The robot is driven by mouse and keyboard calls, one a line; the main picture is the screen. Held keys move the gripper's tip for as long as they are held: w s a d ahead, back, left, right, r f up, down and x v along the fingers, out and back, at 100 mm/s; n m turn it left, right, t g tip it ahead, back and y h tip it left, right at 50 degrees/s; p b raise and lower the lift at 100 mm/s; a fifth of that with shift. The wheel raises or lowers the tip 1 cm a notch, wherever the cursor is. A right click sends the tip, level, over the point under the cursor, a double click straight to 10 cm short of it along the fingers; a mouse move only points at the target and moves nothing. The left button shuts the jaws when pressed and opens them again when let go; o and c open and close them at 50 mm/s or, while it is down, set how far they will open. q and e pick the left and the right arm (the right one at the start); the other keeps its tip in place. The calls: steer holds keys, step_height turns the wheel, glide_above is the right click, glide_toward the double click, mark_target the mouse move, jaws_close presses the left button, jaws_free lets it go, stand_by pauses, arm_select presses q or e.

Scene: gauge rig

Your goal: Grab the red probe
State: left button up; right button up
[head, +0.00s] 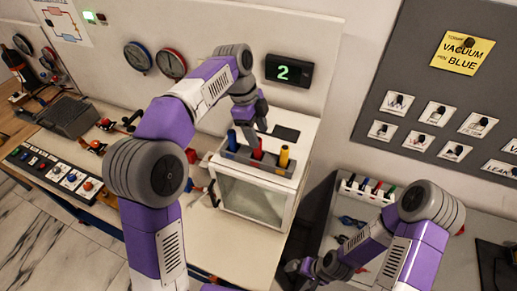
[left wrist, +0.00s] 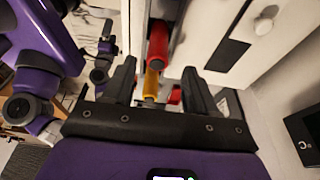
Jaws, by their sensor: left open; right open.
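The red probe (head: 257,150) stands upright in a grey holder (head: 240,158) on top of a white box, between the blue probe (head: 231,140) and the yellow probe (head: 284,157). My left gripper (head: 250,122) is just above and behind the red probe, its fingers pointing down. In the left wrist view the open left gripper (left wrist: 159,66) has the red probe (left wrist: 157,45) beyond its fingertips, roughly between them, with the yellow probe (left wrist: 152,82) below it in the picture. I cannot tell whether the fingers touch it. My right gripper (head: 302,268) is low at the right, away from the probes.
The white box (head: 252,203) has a clear front pane. A black display (head: 289,71) showing a green 2 is on the wall behind. A rack of coloured-handled tools (head: 365,187) is at the right. A panel of buttons (head: 58,174) lies at the left.

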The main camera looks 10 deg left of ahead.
mark_target(258, 150)
arm_select(q)
steer(key=x, duration=0.4)
steer(key=shift+s+a+f, duration=0.25)
steer(key=shift+a+f, duration=0.05)
steer(key=shift+f, duration=0.05)
steer(key=shift+d+f, duration=0.15)
steer(key=shift+f, duration=0.4)
jaws_close()
